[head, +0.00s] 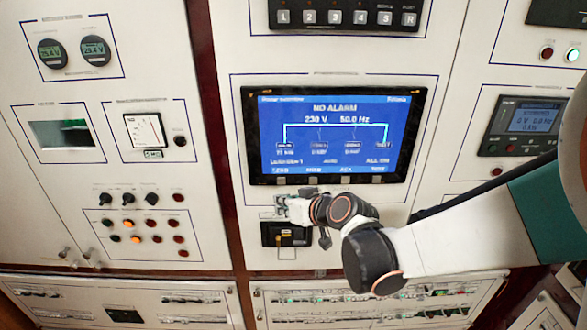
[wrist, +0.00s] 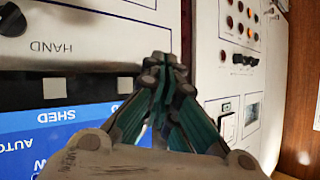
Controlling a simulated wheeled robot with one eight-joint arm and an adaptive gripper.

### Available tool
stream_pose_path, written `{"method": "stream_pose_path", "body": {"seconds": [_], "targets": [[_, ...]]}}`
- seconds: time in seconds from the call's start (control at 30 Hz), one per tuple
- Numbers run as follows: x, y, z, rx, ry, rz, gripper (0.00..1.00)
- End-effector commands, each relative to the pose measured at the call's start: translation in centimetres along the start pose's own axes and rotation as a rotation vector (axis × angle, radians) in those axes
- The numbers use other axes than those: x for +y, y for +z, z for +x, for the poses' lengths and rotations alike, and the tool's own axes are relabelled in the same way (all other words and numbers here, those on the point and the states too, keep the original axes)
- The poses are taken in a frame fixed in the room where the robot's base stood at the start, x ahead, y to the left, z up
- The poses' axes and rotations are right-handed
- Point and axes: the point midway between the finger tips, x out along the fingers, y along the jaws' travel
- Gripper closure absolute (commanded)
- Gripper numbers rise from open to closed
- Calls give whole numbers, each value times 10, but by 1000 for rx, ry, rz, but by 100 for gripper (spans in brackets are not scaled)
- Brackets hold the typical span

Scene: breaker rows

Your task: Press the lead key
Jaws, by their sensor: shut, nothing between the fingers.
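The lead key (head: 280,181) appears to be the leftmost small grey key on the lower bezel of the blue screen (head: 335,135); its label is blurred. In the upside-down wrist view, a grey key (wrist: 125,84) beside the SHED key (wrist: 57,89) is partly covered by my gripper, and its label is mostly hidden. My gripper (head: 281,207) is just below the screen's lower left corner in the head view. In the wrist view its fingertips (wrist: 162,62) are together and empty, to the right of that grey key. I cannot tell whether they touch the panel.
A black switch plate (head: 287,234) with a yellow part sits just below my gripper. A HAND-marked dark knob (wrist: 12,20) shows at the wrist view's upper left. A lamp and knob group (head: 145,222) lies to the left, past a dark red cabinet seam.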

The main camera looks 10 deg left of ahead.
Motion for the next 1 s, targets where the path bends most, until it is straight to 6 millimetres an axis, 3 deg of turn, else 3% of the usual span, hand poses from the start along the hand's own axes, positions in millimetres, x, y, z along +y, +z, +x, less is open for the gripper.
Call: {"method": "stream_pose_path", "body": {"seconds": [0.4, 1.0], "targets": [[22, -19, 27, 1, 2, 2, 100], [24, -21, 29, 1, 3, 2, 100]]}}
